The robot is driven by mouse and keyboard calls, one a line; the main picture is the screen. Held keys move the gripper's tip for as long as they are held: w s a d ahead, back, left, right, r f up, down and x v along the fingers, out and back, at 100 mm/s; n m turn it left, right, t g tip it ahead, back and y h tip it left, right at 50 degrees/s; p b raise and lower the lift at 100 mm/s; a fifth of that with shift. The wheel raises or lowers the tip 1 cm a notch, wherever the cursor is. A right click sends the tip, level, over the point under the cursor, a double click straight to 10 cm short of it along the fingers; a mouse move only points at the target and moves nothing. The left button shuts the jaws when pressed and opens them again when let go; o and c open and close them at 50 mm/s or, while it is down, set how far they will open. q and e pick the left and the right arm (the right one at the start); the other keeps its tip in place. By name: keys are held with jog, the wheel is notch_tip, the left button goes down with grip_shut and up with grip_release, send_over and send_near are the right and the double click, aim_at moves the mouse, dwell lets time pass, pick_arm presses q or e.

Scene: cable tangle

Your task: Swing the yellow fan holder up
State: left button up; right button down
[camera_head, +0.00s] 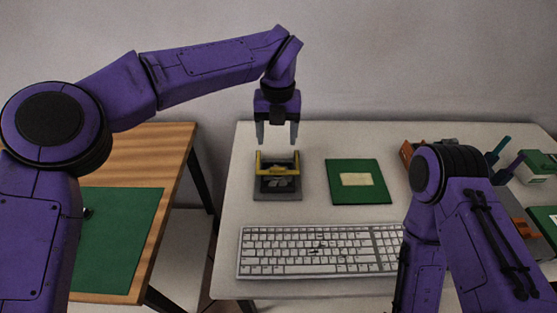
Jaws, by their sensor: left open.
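The yellow fan holder (278,168) is a small yellow frame with two upright end posts. It sits on a dark grey base (277,194) on the white desk, left of a green board. My left gripper (277,139) points down just above and behind the holder, open, with nothing between its fingers. The fingers look apart from the holder, though the exact gap is hard to judge. My right arm is at the right, reaching down; its gripper is not in view.
A white keyboard (315,250) lies in front of the base. A green board (358,181) with a pale label lies to the right. An orange box (409,152) and several tools stand at the far right. A wooden table (165,160) with a green mat (125,235) is at the left.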

aim_at(277, 168)
pick_arm(q)
notch_tip(277, 168, down, 10)
jog(key=shift+f+p, duration=0.2)
jog(key=shift+p, duration=0.35)
